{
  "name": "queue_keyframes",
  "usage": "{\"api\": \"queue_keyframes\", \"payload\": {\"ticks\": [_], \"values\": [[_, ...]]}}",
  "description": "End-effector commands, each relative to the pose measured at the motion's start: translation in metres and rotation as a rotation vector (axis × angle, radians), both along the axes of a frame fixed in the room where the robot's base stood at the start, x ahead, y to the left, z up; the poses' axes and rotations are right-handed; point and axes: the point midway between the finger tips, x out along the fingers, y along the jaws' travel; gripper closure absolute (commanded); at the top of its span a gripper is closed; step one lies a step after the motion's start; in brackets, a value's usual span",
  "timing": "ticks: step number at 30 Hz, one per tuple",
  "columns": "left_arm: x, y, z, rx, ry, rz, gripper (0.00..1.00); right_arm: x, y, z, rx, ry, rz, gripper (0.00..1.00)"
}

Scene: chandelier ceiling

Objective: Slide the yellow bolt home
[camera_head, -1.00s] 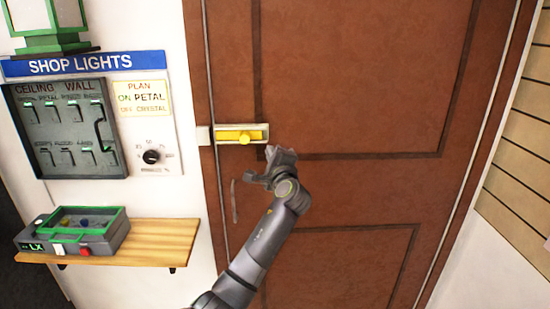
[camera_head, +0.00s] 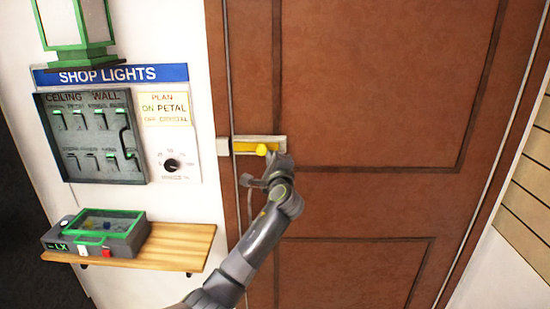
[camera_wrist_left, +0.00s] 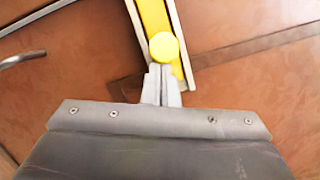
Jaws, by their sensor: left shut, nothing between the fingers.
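The yellow bolt (camera_head: 243,147) lies in a pale metal housing (camera_head: 279,140) on the brown door, with its round yellow knob (camera_head: 262,149) sticking out. A pale catch plate (camera_head: 223,146) is on the frame at its left. My left gripper (camera_head: 275,160) is shut and empty, with its fingertips right by the knob on its right side. In the left wrist view the shut fingertips (camera_wrist_left: 162,72) meet the lower edge of the knob (camera_wrist_left: 164,46); whether they touch it I cannot tell. My right gripper is not in view.
A door handle (camera_head: 243,190) sits below the bolt, left of my arm. A wooden shelf (camera_head: 190,245) with a green-trimmed box (camera_head: 100,233) is at lower left. A switch panel (camera_head: 90,140) and dial (camera_head: 172,165) are on the wall. The door's right side is clear.

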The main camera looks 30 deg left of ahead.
Motion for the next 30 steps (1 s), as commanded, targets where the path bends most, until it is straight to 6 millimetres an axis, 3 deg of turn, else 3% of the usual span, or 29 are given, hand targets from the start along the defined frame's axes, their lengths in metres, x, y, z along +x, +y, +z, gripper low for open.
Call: {"api": "queue_keyframes", "payload": {"ticks": [4, 10, 23, 30], "values": [[-0.017, 0.028, 0.004, 0.007, 0.003, 0.007, 1.00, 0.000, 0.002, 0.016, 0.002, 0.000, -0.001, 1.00], [-0.026, 0.041, 0.002, 0.004, 0.001, 0.004, 1.00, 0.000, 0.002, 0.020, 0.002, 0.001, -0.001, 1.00], [-0.028, 0.038, 0.000, 0.003, 0.001, 0.004, 1.00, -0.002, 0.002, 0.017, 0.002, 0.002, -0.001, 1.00], [-0.049, 0.016, -0.006, 0.000, 0.000, 0.001, 1.00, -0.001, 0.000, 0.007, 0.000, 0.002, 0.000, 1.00]]}}
